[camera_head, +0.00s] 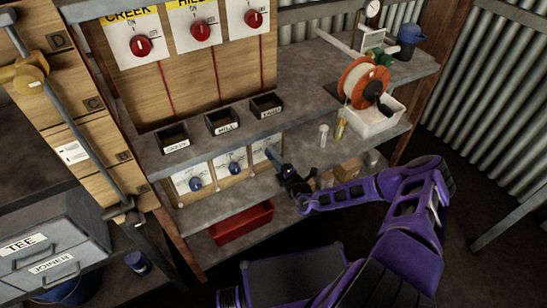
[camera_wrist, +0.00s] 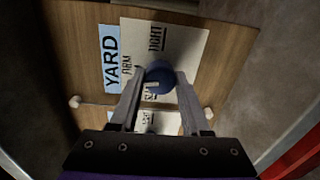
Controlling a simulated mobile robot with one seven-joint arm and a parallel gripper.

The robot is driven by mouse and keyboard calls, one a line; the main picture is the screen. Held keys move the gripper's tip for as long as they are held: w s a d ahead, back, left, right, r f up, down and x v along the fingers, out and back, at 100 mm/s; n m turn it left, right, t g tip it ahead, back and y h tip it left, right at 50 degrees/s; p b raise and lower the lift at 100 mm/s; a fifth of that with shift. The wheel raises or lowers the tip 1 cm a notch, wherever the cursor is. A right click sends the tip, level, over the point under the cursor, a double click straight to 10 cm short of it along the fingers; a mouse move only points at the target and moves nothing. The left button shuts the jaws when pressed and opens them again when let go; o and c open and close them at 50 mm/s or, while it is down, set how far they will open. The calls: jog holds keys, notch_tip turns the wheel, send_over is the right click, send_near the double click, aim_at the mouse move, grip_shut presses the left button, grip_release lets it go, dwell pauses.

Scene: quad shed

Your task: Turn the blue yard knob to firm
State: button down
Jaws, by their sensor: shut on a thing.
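The blue yard knob (camera_wrist: 158,76) sits on a white dial card (camera_wrist: 185,50) beside a blue YARD label (camera_wrist: 111,58) in the wrist view. The card reads FIRM and TIGHT; a third word is partly hidden by the knob and fingers. A short white mark on the knob lies toward its lower left; its exact setting is hard to tell. My gripper (camera_wrist: 157,88) is shut on the knob, one finger at each side.
Two other blue knobs (camera_head: 195,184) (camera_head: 233,168) are left of my gripper. Black bins (camera_head: 222,123) sit on the shelf above, and a red tray (camera_head: 240,222) below. Small containers (camera_head: 323,135) and a hose reel (camera_head: 363,82) stand to the right.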

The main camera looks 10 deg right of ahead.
jog(key=shift+m, duration=1)
jog(key=shift+c, duration=1.8)
grip_release()
jog(key=p+v, duration=0.2)
jog(key=v, duration=1.5)
jog(key=shift+s, duration=0.25)
